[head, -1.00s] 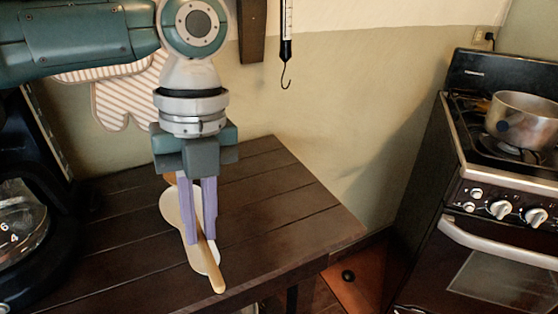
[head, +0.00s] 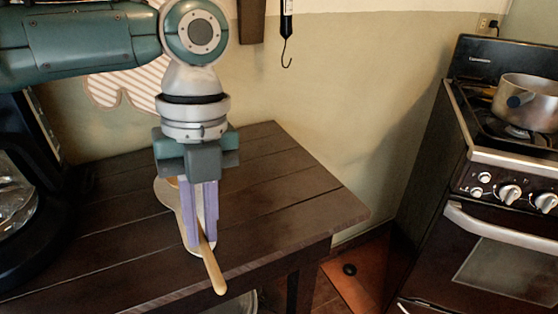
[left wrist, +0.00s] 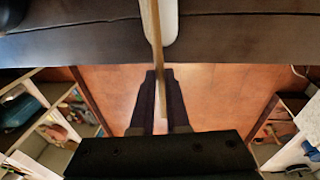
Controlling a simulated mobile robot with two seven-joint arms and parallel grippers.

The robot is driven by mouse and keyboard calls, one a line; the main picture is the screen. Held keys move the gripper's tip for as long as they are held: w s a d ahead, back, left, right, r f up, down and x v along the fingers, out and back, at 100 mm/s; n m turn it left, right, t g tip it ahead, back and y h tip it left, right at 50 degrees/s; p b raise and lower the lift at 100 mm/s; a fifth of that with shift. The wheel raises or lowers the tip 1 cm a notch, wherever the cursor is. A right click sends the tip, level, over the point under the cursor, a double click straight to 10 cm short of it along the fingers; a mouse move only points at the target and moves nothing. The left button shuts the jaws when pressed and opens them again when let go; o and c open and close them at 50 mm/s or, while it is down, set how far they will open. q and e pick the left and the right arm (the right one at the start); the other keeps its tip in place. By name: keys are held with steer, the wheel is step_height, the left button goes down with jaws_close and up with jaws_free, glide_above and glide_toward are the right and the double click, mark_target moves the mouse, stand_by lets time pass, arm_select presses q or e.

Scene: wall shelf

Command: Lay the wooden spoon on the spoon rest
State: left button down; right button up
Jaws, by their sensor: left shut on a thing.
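My left gripper (head: 202,245) points down over the near part of the dark table and is shut on the wooden spoon (head: 211,268). The spoon's handle slants toward me, its end past the table's front edge in the picture; its head is mostly hidden behind the gripper. The cream spoon rest (head: 166,192) lies on the table behind and below the fingers, partly covered by them. In the left wrist view, the spoon handle (left wrist: 154,40) runs over the pale rest (left wrist: 170,22) toward the fingers (left wrist: 160,100). I cannot tell whether spoon and rest touch. My right gripper is not in view.
The table (head: 290,205) is bare to the right of the gripper. A black coffee maker (head: 35,215) with a glass jug stands at the left. A stove (head: 500,190) with a pot (head: 525,103) is at the right. A striped mitt (head: 130,85) hangs on the wall.

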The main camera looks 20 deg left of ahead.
arm_select(q)
steer(key=shift+f+b, duration=0.4)
steer(key=shift+f, duration=0.45)
steer(key=c, duration=0.8)
jaws_free()
steer(key=shift+c, duration=0.2)
steer(key=shift+r, duration=0.1)
step_height(320, 180, up, 8)
steer(key=p, duration=0.8)
steer(key=shift+p, duration=0.35)
